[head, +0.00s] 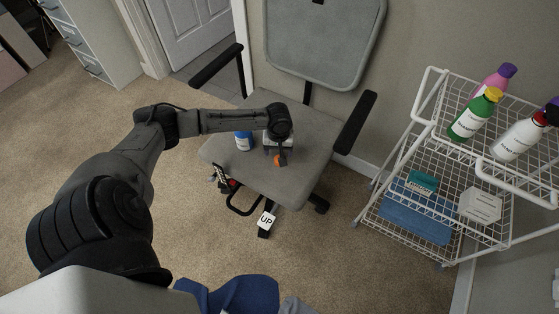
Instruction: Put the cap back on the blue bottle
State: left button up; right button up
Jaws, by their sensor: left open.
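A blue bottle (243,141) with a pale label stands on the grey seat of an office chair (310,172). My left arm passes above it and hides its top. A small orange-red piece (280,160), possibly the cap, shows on the seat right at my left gripper (279,152). The gripper points down over the seat, right of the bottle. Its jaws are open; whether they surround or touch the orange piece cannot be told. My right gripper is not in view.
The chair's armrests (356,122) and backrest border the seat. A white wire cart (405,150) with several bottles and boxes stands at the right. Blue cloth (240,296) lies on the carpet in front, and a white "UP" item (266,221) is by the chair base.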

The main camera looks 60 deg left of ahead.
pick_arm(q)
jog(key=f+b, duration=0.3)
jog(key=f, duration=0.1)
jog(key=shift+w+f+b, duration=0.2)
jog(key=shift+f+b, duration=0.05)
jog(key=shift+b, duration=0.1)
jog(key=shift+f, duration=0.4)
jog(key=shift+r, duration=0.1)
jog(key=shift+c, duration=0.4)
jog(key=c, duration=0.9)
